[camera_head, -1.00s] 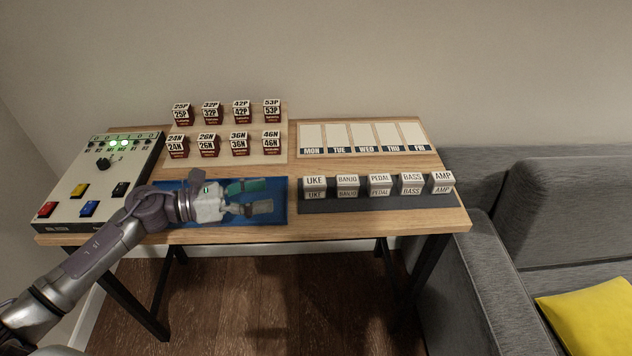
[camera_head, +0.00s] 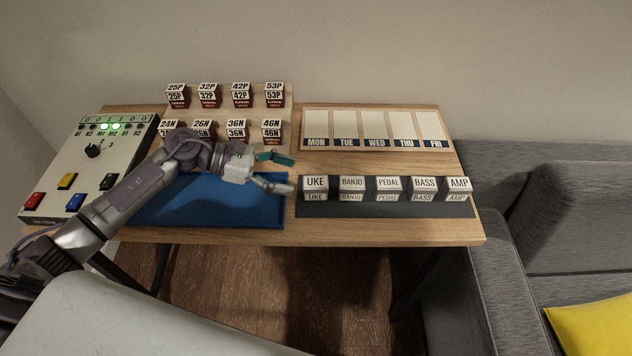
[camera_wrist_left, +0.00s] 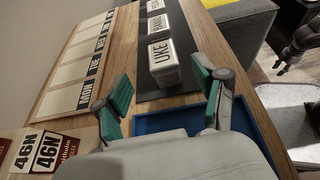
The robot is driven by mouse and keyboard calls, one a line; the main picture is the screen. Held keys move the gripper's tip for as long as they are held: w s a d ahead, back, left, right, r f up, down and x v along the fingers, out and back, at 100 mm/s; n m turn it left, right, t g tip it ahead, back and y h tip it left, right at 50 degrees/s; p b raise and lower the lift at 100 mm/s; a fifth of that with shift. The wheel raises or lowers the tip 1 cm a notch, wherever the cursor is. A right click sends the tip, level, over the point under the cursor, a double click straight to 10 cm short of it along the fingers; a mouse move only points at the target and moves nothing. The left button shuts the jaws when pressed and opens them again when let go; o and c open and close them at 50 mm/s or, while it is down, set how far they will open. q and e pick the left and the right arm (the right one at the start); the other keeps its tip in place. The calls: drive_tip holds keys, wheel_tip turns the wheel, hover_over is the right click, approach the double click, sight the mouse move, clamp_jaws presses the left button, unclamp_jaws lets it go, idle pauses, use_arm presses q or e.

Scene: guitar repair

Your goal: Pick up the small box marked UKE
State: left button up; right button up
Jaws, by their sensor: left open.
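The small white box marked UKE (camera_head: 315,184) stands at the left end of a row of boxes on a dark strip. In the left wrist view the UKE box (camera_wrist_left: 162,56) is ahead, between the directions of the two fingers. My left gripper (camera_head: 286,173) is open and empty, just left of the UKE box and pointing right. In the left wrist view its green-padded fingers (camera_wrist_left: 163,88) are spread wide, with a gap to the box.
Boxes marked BANJO (camera_head: 352,184), PEDAL, BASS and AMP stand right of UKE. A day board (camera_head: 375,128) lies behind them. Boxes such as 46N (camera_head: 271,128) stand behind my gripper. A blue tray (camera_head: 220,215) lies in front. A switch panel (camera_head: 95,150) is at left.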

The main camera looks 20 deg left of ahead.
sight(317, 181)
use_arm(q)
drive_tip(key=shift+w+d+f, duration=0.2)
drive_tip(key=shift+w+d, duration=0.05)
drive_tip(key=shift+d, duration=0.3)
drive_tip(key=shift+w+d+f, duration=0.1)
drive_tip(key=shift+d+f, duration=0.05)
drive_tip(key=shift+d, duration=0.3)
drive_tip(key=p+x, duration=0.2)
drive_tip(key=x, duration=0.2)
drive_tip(key=shift+d, duration=0.55)
drive_tip(key=shift+f, duration=0.15)
drive_tip(key=shift+c, duration=0.5)
drive_tip(key=c, duration=1.1)
drive_tip(key=shift+c, duration=0.4)
use_arm(e)
drive_tip(key=r, duration=0.1)
drive_tip(key=w+r, duration=0.1)
drive_tip(key=shift+w+r, duration=0.1)
drive_tip(key=shift+r, duration=0.3)
